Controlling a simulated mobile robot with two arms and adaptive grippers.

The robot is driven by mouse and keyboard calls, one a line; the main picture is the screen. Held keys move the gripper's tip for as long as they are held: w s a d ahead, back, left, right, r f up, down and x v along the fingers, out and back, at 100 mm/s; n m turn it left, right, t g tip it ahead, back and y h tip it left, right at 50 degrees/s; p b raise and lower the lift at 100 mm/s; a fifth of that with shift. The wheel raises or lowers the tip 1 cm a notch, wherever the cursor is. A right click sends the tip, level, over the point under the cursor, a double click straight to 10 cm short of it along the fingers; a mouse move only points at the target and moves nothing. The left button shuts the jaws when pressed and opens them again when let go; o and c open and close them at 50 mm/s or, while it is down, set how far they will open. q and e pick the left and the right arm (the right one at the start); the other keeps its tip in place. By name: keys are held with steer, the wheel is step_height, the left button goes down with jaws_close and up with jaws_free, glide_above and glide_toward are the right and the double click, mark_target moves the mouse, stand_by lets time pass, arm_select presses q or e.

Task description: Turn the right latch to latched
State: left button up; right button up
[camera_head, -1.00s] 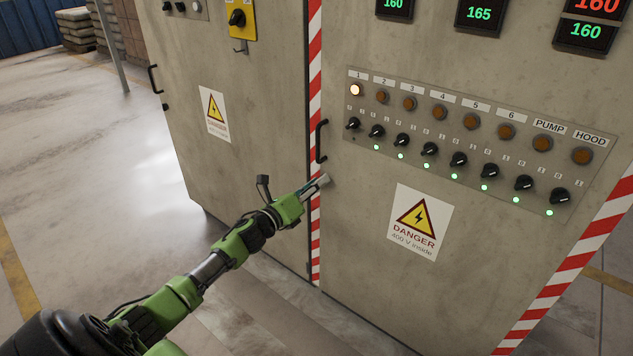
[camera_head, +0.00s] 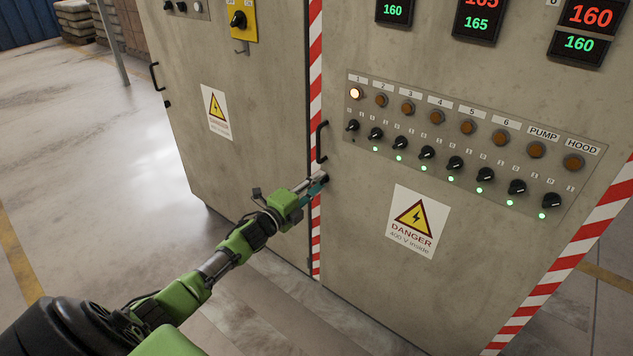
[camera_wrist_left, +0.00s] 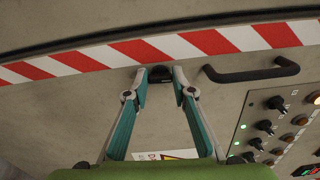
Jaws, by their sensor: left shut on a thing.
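The right latch (camera_wrist_left: 160,73) is a small black knob on the right cabinet door, beside the red-and-white striped edge. In the head view it shows as a dark spot (camera_head: 325,179) just below the black door handle, mostly hidden by my fingers. My left gripper (camera_head: 319,182) reaches it from the lower left. In the left wrist view the fingertips of the left gripper (camera_wrist_left: 160,78) are on either side of the latch, shut on it. Whether the latch stands at latched cannot be told. My right gripper is not in view.
The black door handle (camera_head: 321,142) is close above the latch; it also shows in the left wrist view (camera_wrist_left: 250,71). A panel of lamps and black knobs (camera_head: 455,145) and a danger sign (camera_head: 417,220) are to the right. The floor at left is clear.

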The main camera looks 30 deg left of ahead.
arm_select(q)
steer(key=shift+n, duration=0.4)
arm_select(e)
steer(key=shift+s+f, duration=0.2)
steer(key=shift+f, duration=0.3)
arm_select(q)
steer(key=o, duration=1.1)
steer(key=s+a, duration=0.1)
steer(key=s, duration=1.1)
